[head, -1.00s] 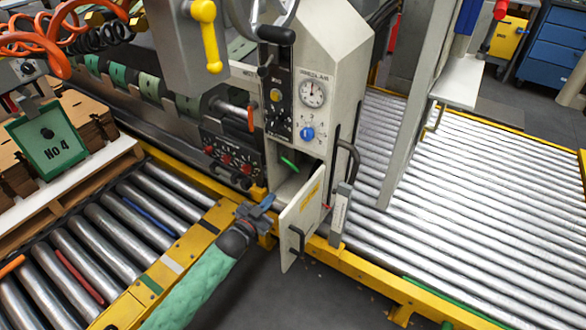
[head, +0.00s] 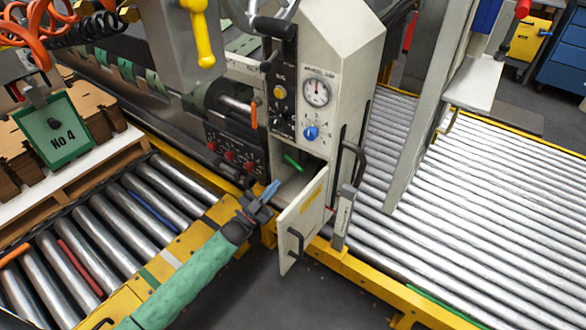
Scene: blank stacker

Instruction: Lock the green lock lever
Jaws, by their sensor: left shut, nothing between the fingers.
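The green lock lever (head: 293,162) shows as a short green handle inside the opening of the light grey control cabinet (head: 345,70). It slants down to the right. The cabinet's door (head: 301,222) stands swung open below it, with a yellow label and a dark handle. My left gripper (head: 271,190) is shut and empty, just left of the open door and below and left of the lever, apart from it. My left arm comes in from the bottom left in a green sleeve. My right gripper does not show.
A gauge (head: 316,92), a blue knob (head: 311,132) and a yellow knob sit on the cabinet's face. A yellow handle (head: 201,35) hangs at upper left. A roller conveyor (head: 480,200) fills the right. Yellow rails (head: 180,275) edge the rollers at left.

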